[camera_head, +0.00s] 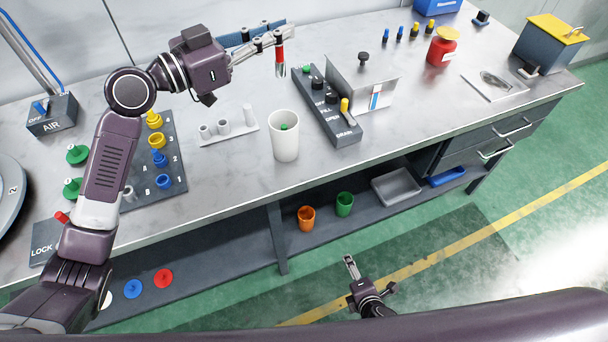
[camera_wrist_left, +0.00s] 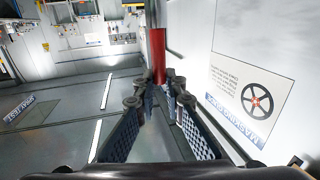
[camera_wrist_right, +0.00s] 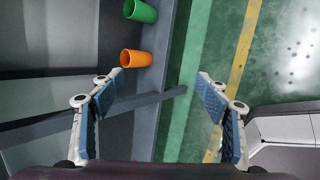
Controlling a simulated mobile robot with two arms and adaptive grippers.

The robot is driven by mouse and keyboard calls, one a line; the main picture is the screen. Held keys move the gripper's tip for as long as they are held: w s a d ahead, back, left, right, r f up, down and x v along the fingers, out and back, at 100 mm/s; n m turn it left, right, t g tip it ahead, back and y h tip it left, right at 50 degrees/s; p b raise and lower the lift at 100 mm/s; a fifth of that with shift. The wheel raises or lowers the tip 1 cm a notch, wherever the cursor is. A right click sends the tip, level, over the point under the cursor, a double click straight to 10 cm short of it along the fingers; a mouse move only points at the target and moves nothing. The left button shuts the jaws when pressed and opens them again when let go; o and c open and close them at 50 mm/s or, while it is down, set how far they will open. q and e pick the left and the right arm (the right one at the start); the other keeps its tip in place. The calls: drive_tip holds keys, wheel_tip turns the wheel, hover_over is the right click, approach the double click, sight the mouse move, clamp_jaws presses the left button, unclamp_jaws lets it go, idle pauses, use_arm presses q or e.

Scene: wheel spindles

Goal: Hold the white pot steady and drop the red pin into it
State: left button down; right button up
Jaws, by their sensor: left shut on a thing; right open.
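The white pot (camera_head: 285,142) stands upright on the workbench near its front edge, with something green showing inside. My left gripper (camera_head: 277,42) is shut on the red pin (camera_head: 280,58) and holds it upright above the bench, behind the white pot and apart from it. The pin has a red upper part and a metallic lower end. The red pin (camera_wrist_left: 157,55) also shows between the fingertips in the left wrist view. My right gripper (camera_wrist_right: 160,84) is open and empty, low in front of the bench, away from the pot.
A control box with knobs and a yellow lever (camera_head: 332,115) stands right of the pot. A white peg holder (camera_head: 230,130) is left of it. Orange (camera_head: 306,218) and green (camera_head: 344,204) cups sit on the lower shelf. A red jar (camera_head: 441,50) is farther right.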

drive_tip(key=w+a+r+n+t+y, duration=0.1)
drive_tip(key=w+a+r+n+t, duration=0.2)
drive_tip(key=r, duration=0.4)
drive_tip(key=w+a+r+n+t, duration=0.1)
drive_tip(key=w+a+r+n, duration=0.1)
drive_tip(key=w+r+n, duration=0.35)
drive_tip(key=n+t+y, duration=0.4)
drive_tip(key=n+t, duration=0.1)
drive_tip(key=n, duration=0.4)
approach(285, 140)
drive_tip(key=f, duration=0.2)
drive_tip(key=w+d+f, duration=0.1)
drive_tip(key=f, duration=0.1)
drive_tip(key=shift+w, duration=0.15)
drive_tip(key=shift+w+a+r, duration=0.15)
drive_tip(key=shift+w+r, duration=0.05)
drive_tip(key=shift+w, duration=0.05)
drive_tip(key=x, duration=1.1)
drive_tip(key=shift+w+a+f, duration=0.2)
drive_tip(key=shift+w+a, duration=0.05)
drive_tip(key=shift+w, duration=0.05)
drive_tip(key=shift+c, duration=0.5)
